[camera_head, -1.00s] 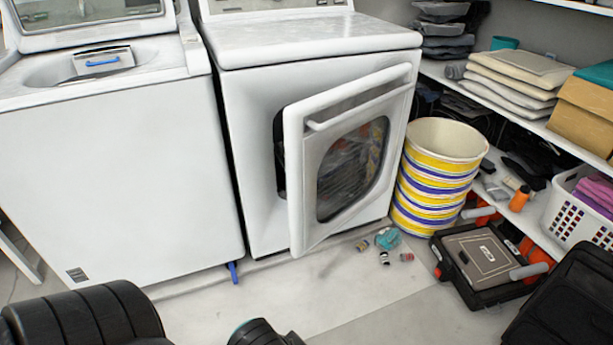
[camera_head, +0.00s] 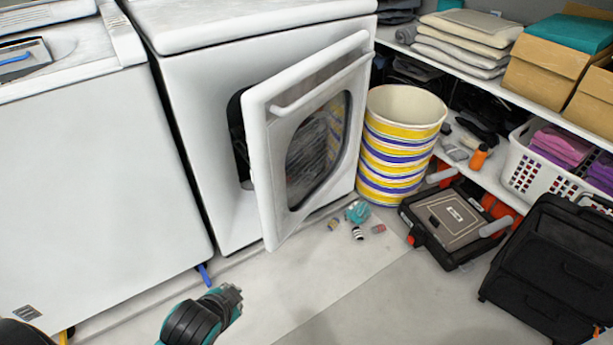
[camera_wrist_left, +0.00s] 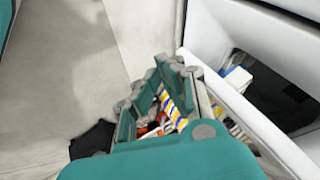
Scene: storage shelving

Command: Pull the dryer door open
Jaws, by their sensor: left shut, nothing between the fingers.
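The white dryer door (camera_head: 262,180) stands partly open, swung out from the dryer (camera_head: 190,110). It has a long bar handle (camera_head: 325,85) near its top and a dark oval window (camera_head: 315,150). My left gripper (camera_head: 236,298), teal and grey, is low in front of the door, apart from it. It is shut and empty. In the left wrist view my left gripper (camera_wrist_left: 168,92) points past the white door edge (camera_wrist_left: 240,112), which lies to its right. My right gripper is not in view.
A striped basket (camera_head: 402,110) stands right of the door. Small bottles (camera_head: 357,232) and a black toolbox (camera_head: 455,220) lie on the floor. A black case (camera_head: 555,270) stands at the right. A washer (camera_head: 90,190) stands left.

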